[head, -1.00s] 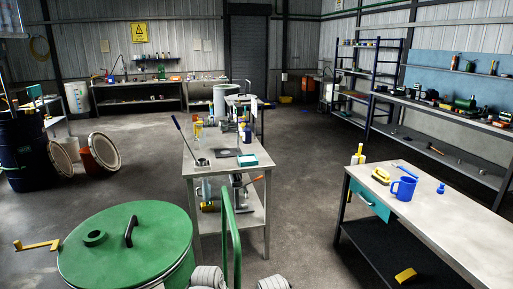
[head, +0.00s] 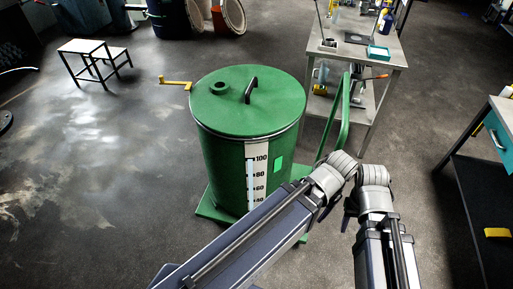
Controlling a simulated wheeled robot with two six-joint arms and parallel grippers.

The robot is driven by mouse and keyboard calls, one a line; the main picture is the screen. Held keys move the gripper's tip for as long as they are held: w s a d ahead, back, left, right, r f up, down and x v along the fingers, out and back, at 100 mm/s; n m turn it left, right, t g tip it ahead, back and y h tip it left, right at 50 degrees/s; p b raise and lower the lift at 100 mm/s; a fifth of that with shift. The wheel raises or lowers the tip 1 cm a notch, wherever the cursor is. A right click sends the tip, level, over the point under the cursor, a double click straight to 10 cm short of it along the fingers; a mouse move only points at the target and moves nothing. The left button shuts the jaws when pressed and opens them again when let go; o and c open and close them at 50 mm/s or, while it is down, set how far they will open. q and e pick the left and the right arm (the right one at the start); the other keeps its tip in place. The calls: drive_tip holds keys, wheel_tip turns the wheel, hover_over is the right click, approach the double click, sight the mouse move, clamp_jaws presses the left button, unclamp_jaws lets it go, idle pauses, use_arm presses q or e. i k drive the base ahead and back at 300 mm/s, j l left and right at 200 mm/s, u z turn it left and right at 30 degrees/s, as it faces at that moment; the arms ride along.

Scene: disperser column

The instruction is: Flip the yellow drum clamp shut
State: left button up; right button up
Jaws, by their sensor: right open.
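The yellow drum clamp (head: 176,83) is a bent yellow lever. It sticks out to the left of the rim of the green drum (head: 222,155), clear of the drum's side. The drum's round green lid (head: 225,100) is on, with a black handle and a short green cap on top. My right gripper (head: 348,214) is at the lower right of the drum, small and dark beside grey arm links, well away from the clamp. It is open, and I see nothing in it. My arm links hide part of the drum's lower right side. My left gripper is not in view.
A green push handle (head: 341,118) rises at the drum's right. A workbench (head: 391,52) stands behind it, and another table (head: 504,112) is at the right edge. A small step stool (head: 84,48) stands at the back left. The floor left of the drum is open.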

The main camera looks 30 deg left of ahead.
sight(188, 84)
drive_tip(key=u, duration=1.65)
